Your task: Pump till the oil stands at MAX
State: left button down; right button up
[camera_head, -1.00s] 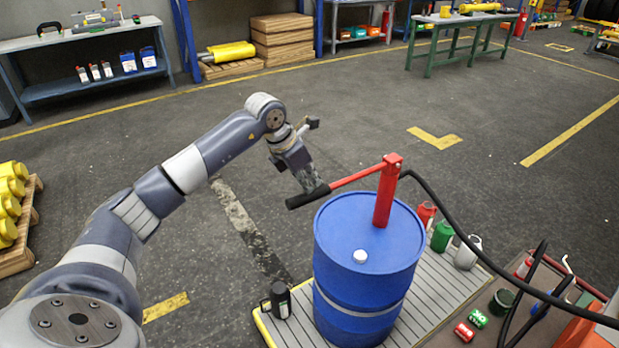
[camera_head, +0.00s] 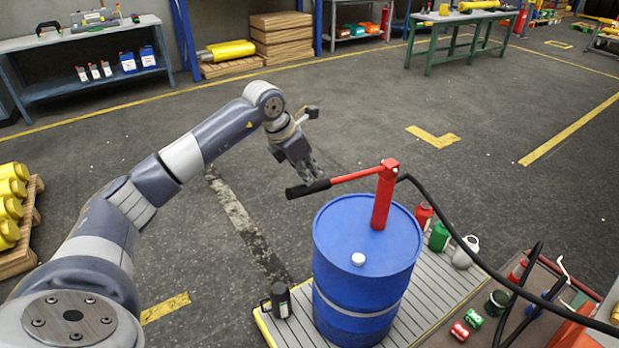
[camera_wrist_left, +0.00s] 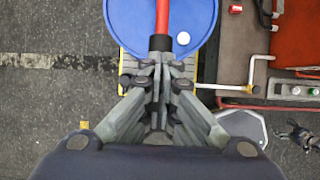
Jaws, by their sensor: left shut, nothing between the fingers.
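The blue drum (camera_head: 345,225) stands upright with a red pump (camera_head: 382,200) rising from its lid. The pump's red lever (camera_head: 352,176) reaches left over the floor, nearly level, and ends in a black grip (camera_head: 308,189). My left gripper (camera_head: 310,172) comes down from above at this grip, its fingers shut and holding nothing. In the left wrist view, the shut fingertips (camera_wrist_left: 159,68) are at the near end of the black grip (camera_wrist_left: 160,43); whether they touch it I cannot tell. No oil level or MAX mark is readable.
A black hose (camera_head: 450,232) runs from the pump to the lower right. Beside the drum on the slatted platform (camera_head: 433,290) stand a black jug (camera_head: 280,300), a green can (camera_head: 439,236) and a grey can (camera_head: 466,252). The floor behind the drum is clear.

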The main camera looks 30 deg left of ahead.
pick_arm(q)
notch_tip(320, 180, up, 9)
jog(key=p, duration=0.5)
jog(key=shift+a, duration=0.1)
dwell(1.0)
notch_tip(320, 180, down, 19)
jog(key=b, duration=1.4)
notch_tip(320, 180, up, 19)
jog(key=p, duration=1.3)
jog(key=shift+p, duration=0.4)
notch_tip(320, 180, down, 19)
jog(key=b, duration=1.4)
notch_tip(320, 180, up, 19)
jog(key=p, duration=1.3)
jog(key=shift+p, duration=0.3)
